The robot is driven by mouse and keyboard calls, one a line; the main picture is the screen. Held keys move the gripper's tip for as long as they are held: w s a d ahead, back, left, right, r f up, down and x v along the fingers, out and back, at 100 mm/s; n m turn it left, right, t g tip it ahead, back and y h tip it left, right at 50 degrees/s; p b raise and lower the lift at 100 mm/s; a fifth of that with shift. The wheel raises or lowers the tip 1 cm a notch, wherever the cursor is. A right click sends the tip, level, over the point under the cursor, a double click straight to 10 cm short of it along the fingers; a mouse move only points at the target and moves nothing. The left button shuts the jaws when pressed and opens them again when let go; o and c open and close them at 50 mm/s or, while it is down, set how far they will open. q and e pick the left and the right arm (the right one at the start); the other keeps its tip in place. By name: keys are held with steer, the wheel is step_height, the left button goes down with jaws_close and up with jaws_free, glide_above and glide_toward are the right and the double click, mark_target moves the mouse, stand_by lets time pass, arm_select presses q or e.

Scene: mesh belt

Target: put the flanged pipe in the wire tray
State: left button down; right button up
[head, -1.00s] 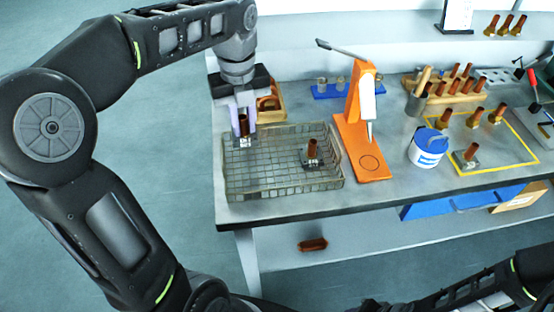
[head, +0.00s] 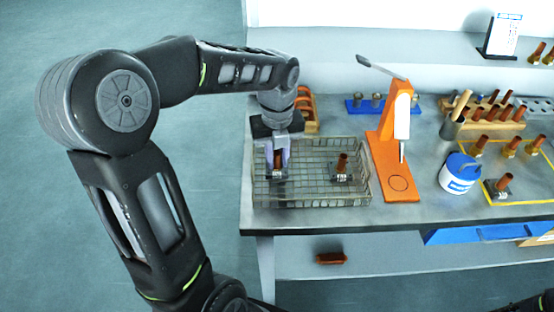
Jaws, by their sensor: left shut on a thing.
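My left gripper (head: 278,158) points down over the left part of the wire tray (head: 312,202). It is shut on a flanged pipe (head: 277,171), a brown upright tube on a grey square flange. The held pipe is inside the tray's outline, low and close to the mesh floor; I cannot tell whether its flange touches it. A second flanged pipe (head: 342,164) stands upright in the right part of the tray, apart from the held one. My right gripper is out of view.
An orange stand (head: 390,150) with a lever is just right of the tray. A white tub with a blue lid (head: 460,173) stands further right. A wooden holder (head: 308,112) is behind the gripper.

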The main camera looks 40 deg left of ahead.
mark_target(277, 154)
arm_select(q)
steer(key=shift+f, duration=0.6)
steer(key=shift+f, duration=0.2)
steer(key=c, duration=1.3)
jaws_free()
steer(key=shift+r, duration=0.1)
step_height(277, 154, up, 12)
steer(key=shift+r, duration=0.15)
